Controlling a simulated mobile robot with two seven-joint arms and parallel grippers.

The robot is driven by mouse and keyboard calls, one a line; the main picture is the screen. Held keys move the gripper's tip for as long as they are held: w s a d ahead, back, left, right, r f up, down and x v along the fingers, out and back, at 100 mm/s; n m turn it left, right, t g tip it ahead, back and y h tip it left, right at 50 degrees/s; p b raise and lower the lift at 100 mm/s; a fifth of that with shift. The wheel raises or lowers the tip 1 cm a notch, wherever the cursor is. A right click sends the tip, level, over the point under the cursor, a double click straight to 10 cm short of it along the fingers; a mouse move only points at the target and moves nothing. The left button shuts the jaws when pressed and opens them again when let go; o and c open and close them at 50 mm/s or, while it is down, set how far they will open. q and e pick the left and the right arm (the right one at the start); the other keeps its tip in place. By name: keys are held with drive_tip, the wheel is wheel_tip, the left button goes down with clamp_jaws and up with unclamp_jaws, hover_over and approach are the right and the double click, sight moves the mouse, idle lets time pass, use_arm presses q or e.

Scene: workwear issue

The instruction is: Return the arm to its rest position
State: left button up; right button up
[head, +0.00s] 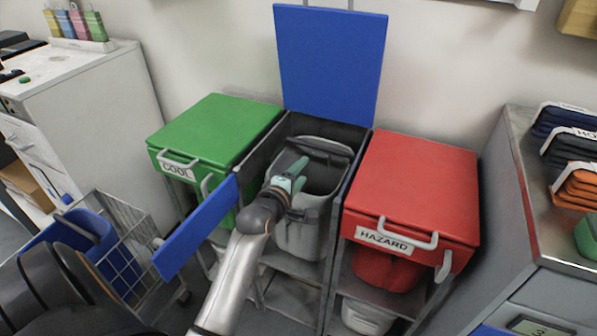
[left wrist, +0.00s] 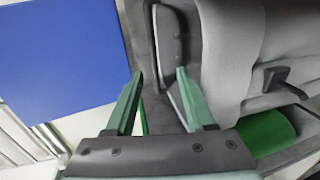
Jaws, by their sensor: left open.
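My left gripper (head: 291,177) is open and appears empty, over the grey bin (head: 301,231) in the middle compartment. My left arm reaches up to it from the bottom of the head view. In the left wrist view the two green fingers (left wrist: 160,74) stand apart with nothing seen between them. The grey bin, with a dark handle, lies beyond them there. My right gripper does not show in either view.
The blue lid (head: 330,62) stands raised at the back. A blue front panel (head: 196,228) is swung out left of my arm. The green COOL lid (head: 214,131) and red HAZARD lid (head: 412,186) are closed. A wire cart (head: 125,240) stands at left, a grey cabinet (head: 520,200) at right.

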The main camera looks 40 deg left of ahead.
use_arm(q)
drive_tip(key=shift+s+d+r, duration=0.1)
drive_tip(key=shift+s, duration=0.45)
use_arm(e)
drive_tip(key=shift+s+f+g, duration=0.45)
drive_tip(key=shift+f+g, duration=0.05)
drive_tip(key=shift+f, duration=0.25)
